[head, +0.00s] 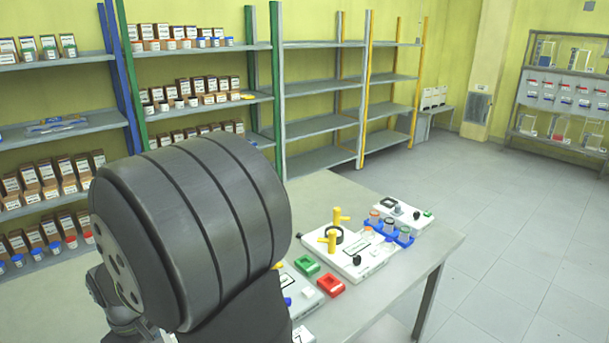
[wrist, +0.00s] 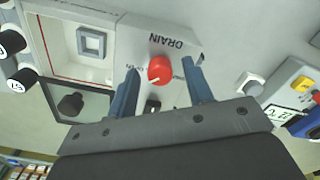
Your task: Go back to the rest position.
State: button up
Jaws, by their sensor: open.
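My gripper (wrist: 161,67) shows in the wrist view with its two blue fingers apart. Nothing is held between them. A red round knob (wrist: 160,70) on a pale panel marked DRAIN (wrist: 190,45) appears between the fingertips. I cannot tell how far the fingers are from the knob. In the head view, my dark grey arm fills the left foreground, and the gripper is hidden.
The grey table (head: 405,290) carries a white device with yellow handles (head: 333,240), a blue rack of small jars (head: 387,232), a green tray (head: 307,265) and a red tray (head: 330,285). Shelves (head: 320,125) stand behind; open floor (head: 520,250) lies right.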

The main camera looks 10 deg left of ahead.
jog(key=shift+n, duration=0.9)
jog(key=o, duration=1.2)
jog(key=shift+c, duration=0.2)
jog(key=w+r+n, duration=0.5)
jog(key=r, duration=0.4)
jog(key=w+r+n, duration=0.4)
jog(key=r+n, duration=0.1)
jog(key=r, duration=0.3)
notch_tip(320, 180, down, 10)
jog(key=shift+w+r, duration=0.15)
jog(key=shift+a, duration=0.1)
